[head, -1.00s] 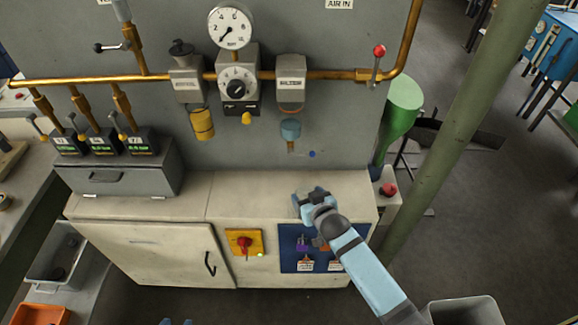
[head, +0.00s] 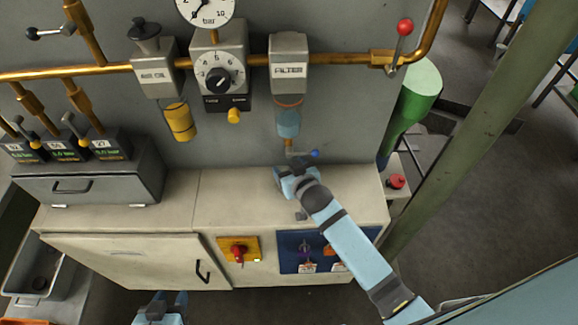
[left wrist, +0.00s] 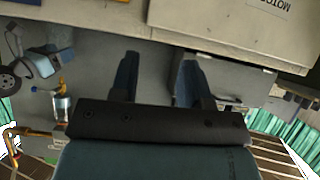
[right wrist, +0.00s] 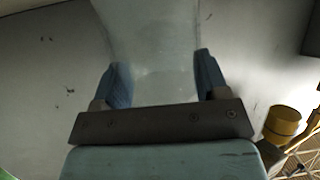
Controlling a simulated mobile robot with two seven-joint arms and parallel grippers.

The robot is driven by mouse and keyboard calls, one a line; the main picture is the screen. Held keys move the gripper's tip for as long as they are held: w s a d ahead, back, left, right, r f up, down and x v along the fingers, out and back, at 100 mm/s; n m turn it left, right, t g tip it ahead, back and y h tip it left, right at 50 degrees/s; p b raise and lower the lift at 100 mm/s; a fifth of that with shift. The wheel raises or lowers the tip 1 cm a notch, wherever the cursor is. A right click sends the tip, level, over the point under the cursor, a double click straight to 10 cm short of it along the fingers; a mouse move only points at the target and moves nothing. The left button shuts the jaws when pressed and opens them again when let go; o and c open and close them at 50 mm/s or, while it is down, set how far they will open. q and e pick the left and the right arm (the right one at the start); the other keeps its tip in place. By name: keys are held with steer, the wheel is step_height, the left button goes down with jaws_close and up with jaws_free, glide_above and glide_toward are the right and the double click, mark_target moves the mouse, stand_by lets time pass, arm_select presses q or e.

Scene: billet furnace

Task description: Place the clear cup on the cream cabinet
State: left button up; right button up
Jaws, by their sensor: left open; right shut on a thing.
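The clear cup (right wrist: 155,50) is a pale, see-through vessel between the fingers of my right gripper (right wrist: 160,85) in the right wrist view. That gripper is shut on it. In the head view my right gripper (head: 285,175) is low over the back right part of the cream cabinet (head: 235,200), near the grey panel. The cup cannot be made out there, and I cannot tell whether it touches the cabinet top. My left gripper (head: 166,298) is open and empty in front of the cabinet door. Its spread fingers (left wrist: 157,80) show in the left wrist view.
Above my right gripper hang the filter (head: 289,65), its bluish bowl (head: 289,122) and a blue-tipped valve (head: 312,154). A yellow bowl (head: 179,121) hangs to the left. A grey box (head: 90,182) stands on the cabinet's left. The middle of the top is clear.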

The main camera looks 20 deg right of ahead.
steer(key=shift+s+r, duration=0.15)
steer(key=shift+r, duration=0.05)
steer(key=shift+a, duration=0.1)
steer(key=shift+f, duration=0.3)
steer(key=o, duration=1.2)
arm_select(q)
steer(key=shift+s+f, duration=0.25)
steer(key=shift+s, duration=0.35)
arm_select(e)
steer(key=shift+o, duration=0.2)
steer(key=shift+r, duration=0.1)
steer(key=shift+s+r, duration=0.1)
steer(key=shift+r, duration=0.1)
steer(key=v, duration=1.1)
arm_select(q)
steer(key=shift+w+a+r+p, duration=0.1)
steer(key=shift+r+p, duration=0.15)
steer(key=shift+p, duration=0.05)
arm_select(e)
steer(key=s+f+g, duration=0.1)
steer(key=s+f, duration=0.3)
steer(key=s, duration=0.3)
steer(key=s+d+f+n+g+y, duration=0.1)
steer(key=s+f, duration=0.4)
steer(key=s, duration=0.1)
steer(key=shift+s+f+n+g+y, duration=0.2)
steer(key=shift+s+n+g+y, duration=0.1)
steer(key=shift+s, duration=0.05)
